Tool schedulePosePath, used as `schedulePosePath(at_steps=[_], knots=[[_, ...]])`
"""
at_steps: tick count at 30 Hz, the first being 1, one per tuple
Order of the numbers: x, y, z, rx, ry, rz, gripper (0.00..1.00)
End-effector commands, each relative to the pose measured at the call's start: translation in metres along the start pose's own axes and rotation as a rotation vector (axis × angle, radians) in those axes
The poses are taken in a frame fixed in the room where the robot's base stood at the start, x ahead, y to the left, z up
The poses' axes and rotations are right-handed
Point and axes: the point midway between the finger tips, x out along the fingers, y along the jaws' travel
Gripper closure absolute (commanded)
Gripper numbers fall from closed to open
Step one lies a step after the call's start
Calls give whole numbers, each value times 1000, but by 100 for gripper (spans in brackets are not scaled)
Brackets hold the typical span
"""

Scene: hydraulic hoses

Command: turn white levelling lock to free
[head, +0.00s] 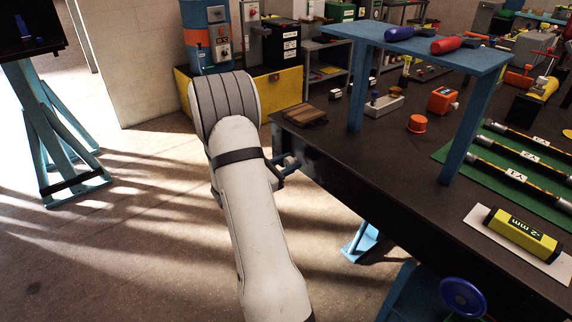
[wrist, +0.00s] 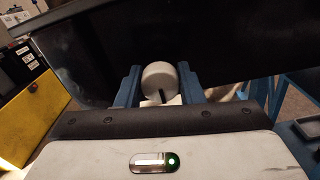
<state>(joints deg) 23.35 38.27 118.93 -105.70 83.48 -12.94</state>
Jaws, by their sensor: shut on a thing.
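The white levelling lock shows in the wrist view as a round, pale knob (wrist: 159,80) with a dark slot or mark low on its face. It sits against the dark front side of the workbench. My gripper (wrist: 160,88) has one blue finger on each side of the knob and is shut on it. In the head view my gripper (head: 288,165) is at the bench's front edge, partly hidden by my white arm, and the knob cannot be made out there. The lock's label or end positions are not readable.
The dark workbench (head: 345,150) carries a blue raised shelf (head: 420,45), an orange cap (head: 417,124), hoses on a green mat (head: 450,155) and a yellow level (head: 521,232). A blue handwheel (head: 463,297) is below the bench edge. A yellow cabinet (head: 283,92) stands behind.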

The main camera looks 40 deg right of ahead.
Motion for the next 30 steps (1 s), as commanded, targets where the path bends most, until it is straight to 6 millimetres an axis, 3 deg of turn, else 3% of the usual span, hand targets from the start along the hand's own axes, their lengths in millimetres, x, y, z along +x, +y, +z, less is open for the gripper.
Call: schedulePosePath(at_steps=[1,2,14,30], knots=[[0,1,0,1,0,2,87],[-14,0,0,-1,1,7,89],[-1,3,3,-89,1,5,89],[0,4,6,-554,-2,4,89]])
